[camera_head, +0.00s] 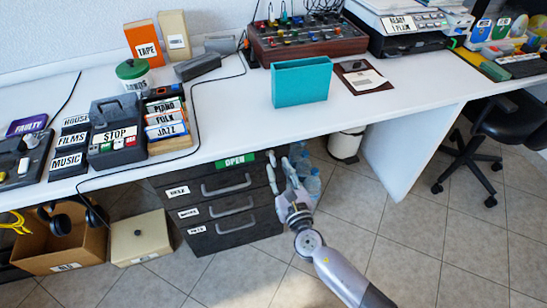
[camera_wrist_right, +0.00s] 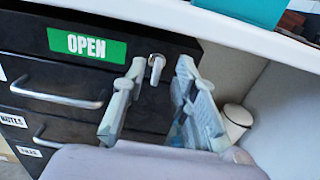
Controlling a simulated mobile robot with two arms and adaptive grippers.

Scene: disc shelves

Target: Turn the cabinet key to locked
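The black drawer cabinet (camera_head: 229,207) stands under the white desk, with a green OPEN sign (camera_head: 235,161) at its top edge. The sign also shows in the right wrist view (camera_wrist_right: 87,44). The metal key (camera_wrist_right: 156,68) sits in the cabinet front just right of the sign, in the right wrist view. My right gripper (camera_head: 280,164) is at the cabinet's upper right corner. In the right wrist view my right gripper (camera_wrist_right: 161,70) is open, one finger on each side of the key, with a gap to the right finger. Contact with the left finger is unclear. My left gripper is out of view.
The desk edge (camera_wrist_right: 270,38) runs just above the cabinet. Several bottles (camera_head: 308,175) stand on the floor right of the cabinet, and a white bin (camera_head: 345,145) is further right. A beige box (camera_head: 140,238) and a cardboard box (camera_head: 65,250) lie left. Open floor (camera_head: 410,240) is at the right.

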